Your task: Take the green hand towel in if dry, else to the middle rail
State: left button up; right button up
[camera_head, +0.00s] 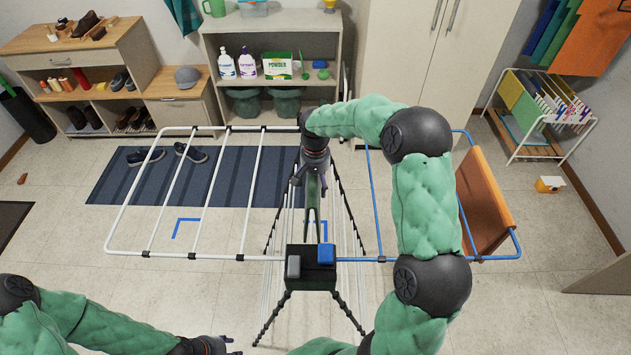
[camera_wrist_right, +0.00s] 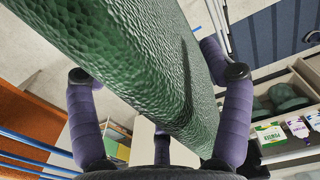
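The green hand towel (camera_head: 313,208) hangs at the middle of the drying rack, seen nearly edge-on in the head view. In the right wrist view the towel (camera_wrist_right: 150,75) fills the centre with its bumpy green surface. My right gripper (camera_head: 314,180) is over the towel's top; its purple fingers (camera_wrist_right: 155,75) are spread wide, one on each side of the towel. Whether the fingertips touch the cloth is hidden. My left gripper (camera_head: 232,345) is low at the bottom edge, away from the rack, partly cut off. Dampness of the towel cannot be told.
The rack has a white left wing (camera_head: 197,190) and a blue right wing (camera_head: 375,205) with an orange towel (camera_head: 484,203). A black end piece (camera_head: 311,272) has grey and blue knobs. A shelf (camera_head: 270,90) stands behind, a small towel rack (camera_head: 540,115) at right.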

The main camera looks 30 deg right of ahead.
notch_tip(320, 180, up, 12)
jog(key=shift+f, duration=0.1)
dwell(0.6)
